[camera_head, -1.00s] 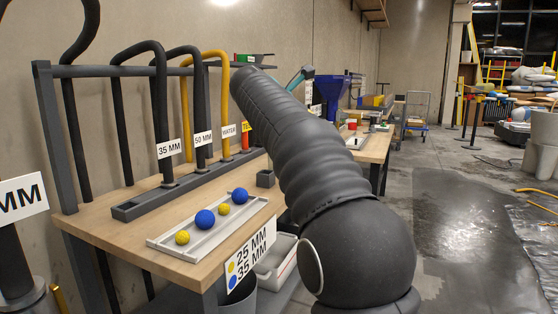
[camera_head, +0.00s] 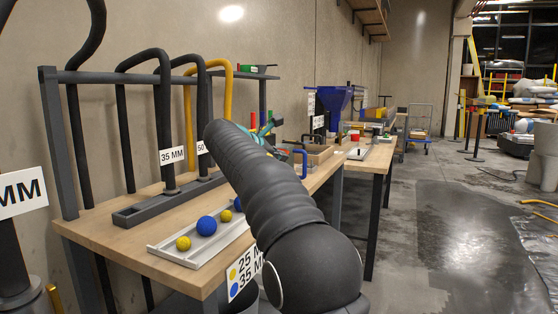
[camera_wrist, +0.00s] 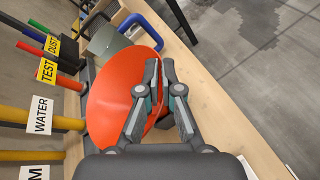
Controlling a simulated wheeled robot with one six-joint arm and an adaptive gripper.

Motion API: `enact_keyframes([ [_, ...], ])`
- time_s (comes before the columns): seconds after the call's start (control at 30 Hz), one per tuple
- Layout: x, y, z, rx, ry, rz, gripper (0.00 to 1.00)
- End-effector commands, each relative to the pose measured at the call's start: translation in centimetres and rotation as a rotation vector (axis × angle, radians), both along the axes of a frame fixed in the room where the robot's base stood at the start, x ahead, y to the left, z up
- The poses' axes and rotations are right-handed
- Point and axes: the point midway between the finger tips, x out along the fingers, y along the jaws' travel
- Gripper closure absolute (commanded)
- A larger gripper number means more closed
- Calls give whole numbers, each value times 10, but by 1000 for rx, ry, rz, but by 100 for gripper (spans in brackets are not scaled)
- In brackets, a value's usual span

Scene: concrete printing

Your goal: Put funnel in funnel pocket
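In the wrist view a wide orange round thing, which I take to be the funnel (camera_wrist: 108,100), fills the middle left with its broad face toward the camera. My gripper (camera_wrist: 160,64) has its two fingers close together at the funnel's right edge. One finger lies over the orange face and the other outside it, so the rim appears pinched between them. In the head view my gripper (camera_head: 262,133) shows as a teal bit beyond my arm, low over the bench; the funnel is hidden there. I cannot make out the funnel pocket for certain.
The wooden bench (camera_head: 110,235) carries a hose rack (camera_head: 130,213) and a tray (camera_head: 165,250) with blue and yellow balls. In the wrist view, labelled hoses such as WATER (camera_wrist: 40,115) stand left; a grey box (camera_wrist: 105,40) and blue handle (camera_wrist: 140,24) lie beyond the funnel.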

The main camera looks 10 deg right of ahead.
Motion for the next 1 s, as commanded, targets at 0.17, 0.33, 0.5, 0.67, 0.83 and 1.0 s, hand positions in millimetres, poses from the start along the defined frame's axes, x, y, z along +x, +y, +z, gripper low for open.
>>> enact_keyframes([
  [0.17,0,0,1,0,-2,0,100],
  [0.33,0,-1,-2,0,-1,-1,100],
  [0.5,0,-1,-1,0,-1,-1,69],
  [0.67,0,-1,-1,0,-1,-2,69],
  [0.83,-1,0,2,0,-1,-1,69],
  [1.0,-15,16,11,1,-3,2,69],
])
